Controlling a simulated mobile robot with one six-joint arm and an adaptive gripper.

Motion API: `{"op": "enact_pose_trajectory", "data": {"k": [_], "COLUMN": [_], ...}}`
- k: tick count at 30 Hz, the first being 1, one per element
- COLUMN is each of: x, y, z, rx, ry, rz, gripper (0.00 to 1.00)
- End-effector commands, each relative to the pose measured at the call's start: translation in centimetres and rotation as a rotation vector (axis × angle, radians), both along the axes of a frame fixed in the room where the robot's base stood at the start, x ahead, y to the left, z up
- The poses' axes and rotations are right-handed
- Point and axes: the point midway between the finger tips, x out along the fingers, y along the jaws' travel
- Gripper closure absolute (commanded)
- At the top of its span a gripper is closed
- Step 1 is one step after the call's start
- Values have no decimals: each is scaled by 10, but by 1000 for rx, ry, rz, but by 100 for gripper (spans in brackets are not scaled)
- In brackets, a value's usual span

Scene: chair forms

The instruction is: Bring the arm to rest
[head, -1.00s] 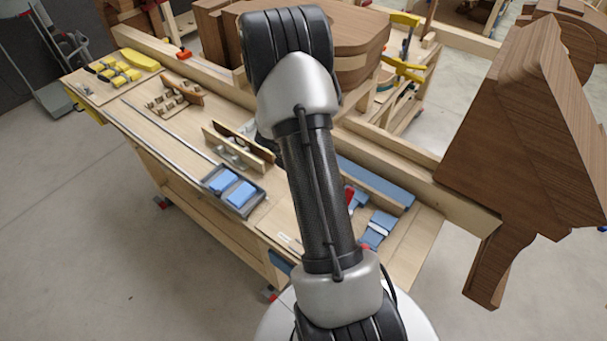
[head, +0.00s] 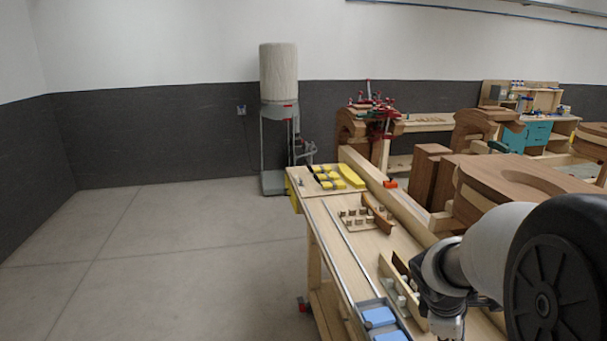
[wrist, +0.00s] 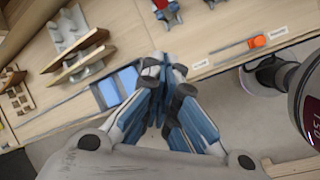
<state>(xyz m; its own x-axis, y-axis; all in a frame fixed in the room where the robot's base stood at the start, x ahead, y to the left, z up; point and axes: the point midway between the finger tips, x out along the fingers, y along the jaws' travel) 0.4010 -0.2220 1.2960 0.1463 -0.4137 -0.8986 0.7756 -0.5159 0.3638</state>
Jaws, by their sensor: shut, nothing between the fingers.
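My gripper (wrist: 165,75) shows in the wrist view with its fingertips together and nothing between them. It hangs above the front edge of the wooden workbench (wrist: 115,25). Behind the fingers, in the picture, lies a grey tray with blue blocks (wrist: 118,86), partly covered by them. In the head view my gripper (head: 447,322) is at the lower right over the bench, small and cut by the lower edge. My arm fills the lower right corner and hides part of the bench.
Large brown wooden forms (head: 500,185) stand right. A dust collector (head: 279,120) stands by the wall. The floor at left is clear.

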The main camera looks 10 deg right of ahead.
Motion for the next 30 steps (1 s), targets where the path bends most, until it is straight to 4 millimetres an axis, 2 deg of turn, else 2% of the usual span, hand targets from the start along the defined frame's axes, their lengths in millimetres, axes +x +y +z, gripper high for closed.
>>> {"op": "enact_pose_trajectory", "data": {"k": [1, 3, 8, 12, 18, 24, 30], "x": [-8, -21, -55, -89, -134, -158, -162], "y": [20, 44, 97, 141, 194, 220, 223], "z": [-7, -5, -12, -28, -58, -73, -73], "rx": [24, 70, 196, 330, 525, 632, 648], "ry": [-61, -131, -263, -355, -423, -432, -432], "rz": [-64, -162, -359, -517, -704, -798, -814], "gripper": [100, 100, 100, 100, 100, 100, 100]}}
